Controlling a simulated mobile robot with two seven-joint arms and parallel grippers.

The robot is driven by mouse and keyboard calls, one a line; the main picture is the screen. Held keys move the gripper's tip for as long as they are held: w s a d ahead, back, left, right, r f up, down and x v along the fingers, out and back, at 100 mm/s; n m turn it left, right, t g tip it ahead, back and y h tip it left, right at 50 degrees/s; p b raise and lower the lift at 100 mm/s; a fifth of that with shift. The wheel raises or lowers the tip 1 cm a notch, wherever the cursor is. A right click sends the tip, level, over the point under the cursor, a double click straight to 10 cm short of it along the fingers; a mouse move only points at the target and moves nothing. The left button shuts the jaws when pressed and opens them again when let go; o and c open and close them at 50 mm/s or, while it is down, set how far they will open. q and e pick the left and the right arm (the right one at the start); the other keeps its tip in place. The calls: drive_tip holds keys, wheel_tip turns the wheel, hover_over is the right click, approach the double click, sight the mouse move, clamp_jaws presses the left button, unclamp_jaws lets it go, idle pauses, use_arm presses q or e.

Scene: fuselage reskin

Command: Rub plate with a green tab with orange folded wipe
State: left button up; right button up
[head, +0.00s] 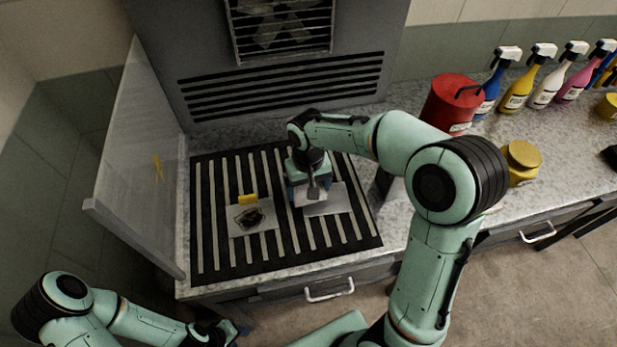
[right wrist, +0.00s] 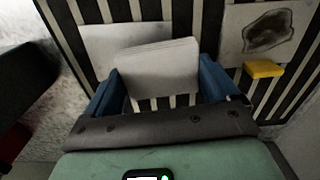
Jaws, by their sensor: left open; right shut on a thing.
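My right gripper (head: 309,194) is shut on a pale, whitish folded wipe (right wrist: 158,68); no orange shows on it. The blue fingers grip its two sides in the right wrist view. A plain pale plate (head: 328,205) lies under and beside this gripper, also in the right wrist view (right wrist: 105,42). No green tab is visible on it, and part is hidden. I cannot tell whether the wipe touches it. Left of it lies a plate (head: 264,225) with a dark smudge and a yellow tab (head: 248,199). My left gripper (head: 236,330) is open, low at the front, apart from the plates.
Both plates lie on a black-and-white slatted bed (head: 205,245). A clear panel (head: 140,150) stands on its left and a vented grey wall behind. A red can (head: 450,104), several spray bottles (head: 515,92) and a yellow jar (head: 522,162) stand at right.

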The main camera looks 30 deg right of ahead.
drive_tip(key=shift+w+a+r, duration=0.1)
drive_tip(key=shift+w+r, duration=0.1)
drive_tip(key=shift+r, duration=0.5)
drive_tip(key=shift+s+r, duration=0.15)
drive_tip(key=shift+r, duration=0.95)
drive_tip(key=shift+s, duration=0.1)
drive_tip(key=shift+f, duration=0.15)
